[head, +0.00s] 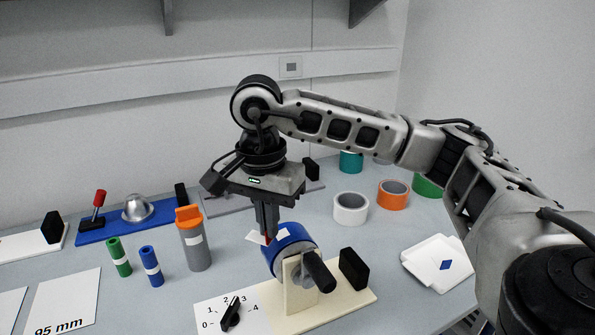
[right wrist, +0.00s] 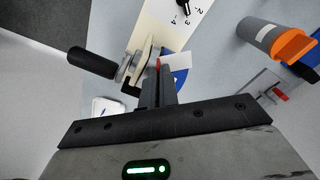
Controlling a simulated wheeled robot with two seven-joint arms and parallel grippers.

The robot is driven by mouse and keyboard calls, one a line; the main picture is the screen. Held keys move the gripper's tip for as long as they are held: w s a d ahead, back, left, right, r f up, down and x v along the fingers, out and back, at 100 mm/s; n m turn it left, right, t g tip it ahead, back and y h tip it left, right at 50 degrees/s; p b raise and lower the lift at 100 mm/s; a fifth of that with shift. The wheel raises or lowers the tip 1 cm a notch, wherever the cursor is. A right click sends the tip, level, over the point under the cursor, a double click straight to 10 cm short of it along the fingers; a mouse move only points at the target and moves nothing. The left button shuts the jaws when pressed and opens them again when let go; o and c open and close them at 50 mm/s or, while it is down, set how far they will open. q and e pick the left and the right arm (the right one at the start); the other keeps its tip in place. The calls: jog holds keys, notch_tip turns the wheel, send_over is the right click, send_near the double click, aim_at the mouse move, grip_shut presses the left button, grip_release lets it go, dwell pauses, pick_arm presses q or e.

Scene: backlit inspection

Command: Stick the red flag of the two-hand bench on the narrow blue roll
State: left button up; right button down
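My right gripper (head: 266,222) points down at the blue roll (head: 296,236) on the cream bench (head: 345,302). Its fingers are close together, and the small red flag (head: 267,240) shows at their tips, against the roll's left side. In the right wrist view the red flag (right wrist: 158,64) sits between the fingertips (right wrist: 158,80). I cannot tell whether the flag touches the roll. White flaps (head: 282,234) show beside the fingertips. My left gripper is out of view.
The bench carries a black crank handle (head: 318,271), a black block (head: 354,268) and a dial knob (head: 231,312). A grey bottle with orange top (head: 194,240) and a green roll (head: 118,258) stand left.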

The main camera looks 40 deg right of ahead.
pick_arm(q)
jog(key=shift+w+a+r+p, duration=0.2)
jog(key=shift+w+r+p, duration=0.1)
pick_arm(e)
jog(key=s+d+r+m, duration=0.1)
jog(key=d+r+m, duration=0.4)
jog(key=m, duration=0.3)
jog(key=shift+s+r, duration=0.15)
jog(key=shift+r, duration=0.45)
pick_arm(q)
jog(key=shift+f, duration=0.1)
pick_arm(e)
jog(key=shift+a+f, duration=0.1)
jog(key=shift+f, duration=0.05)
notch_tip(320, 180, down, 5)
jog(key=b, duration=0.4)
jog(key=shift+f+b, duration=0.3)
jog(key=shift+b, duration=0.1)
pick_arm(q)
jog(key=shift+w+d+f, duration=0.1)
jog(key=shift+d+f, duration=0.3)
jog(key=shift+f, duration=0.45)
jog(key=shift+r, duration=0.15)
